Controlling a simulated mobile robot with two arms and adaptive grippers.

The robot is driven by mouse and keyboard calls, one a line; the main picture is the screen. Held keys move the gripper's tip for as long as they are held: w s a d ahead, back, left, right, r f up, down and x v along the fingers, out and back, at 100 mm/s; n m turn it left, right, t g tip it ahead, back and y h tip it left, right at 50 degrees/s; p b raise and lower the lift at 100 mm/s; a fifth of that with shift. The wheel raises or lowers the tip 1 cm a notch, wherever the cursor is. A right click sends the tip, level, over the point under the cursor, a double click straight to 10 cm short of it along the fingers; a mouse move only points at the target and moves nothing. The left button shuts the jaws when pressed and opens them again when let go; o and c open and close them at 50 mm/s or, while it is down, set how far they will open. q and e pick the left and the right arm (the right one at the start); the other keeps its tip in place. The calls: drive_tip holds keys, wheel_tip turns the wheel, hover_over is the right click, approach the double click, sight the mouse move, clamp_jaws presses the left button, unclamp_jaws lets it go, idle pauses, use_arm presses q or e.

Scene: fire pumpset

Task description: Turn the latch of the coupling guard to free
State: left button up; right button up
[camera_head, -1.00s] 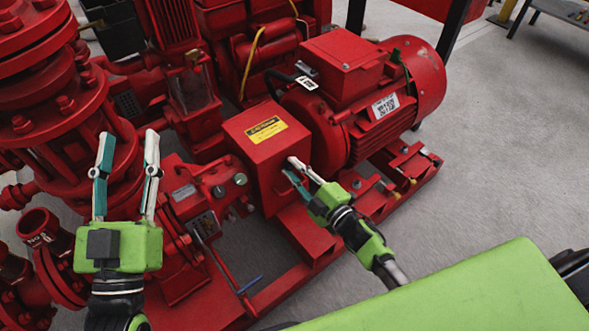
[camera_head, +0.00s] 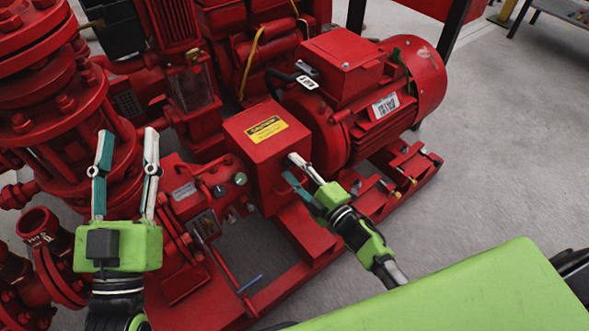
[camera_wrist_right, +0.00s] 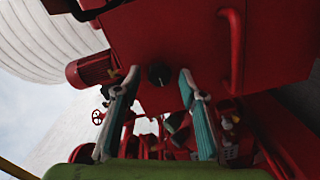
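The coupling guard (camera_head: 265,160) is a red box with a yellow caution label, between the pump and the motor. In the right wrist view its red face (camera_wrist_right: 185,40) fills the upper part. A small dark round knob, seemingly the latch (camera_wrist_right: 159,75), sits on that face. My right gripper (camera_head: 291,168) is at the guard's motor-side face. In the right wrist view my right gripper (camera_wrist_right: 159,78) is open, with its fingertips on either side of the knob and gaps visible. In the head view the knob is hidden. My left gripper (camera_head: 128,138) is open and empty, left of the guard.
The red motor (camera_head: 375,90) stands right of the guard. A red base rail (camera_head: 310,235) runs below. Red flanged pipes (camera_head: 65,130) and a pump with gauges crowd the left. A curved red handle (camera_wrist_right: 234,50) is beside the right finger.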

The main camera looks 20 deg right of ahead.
drive_tip(key=v, duration=1.2)
drive_tip(key=shift+s, duration=0.1)
idle(0.4)
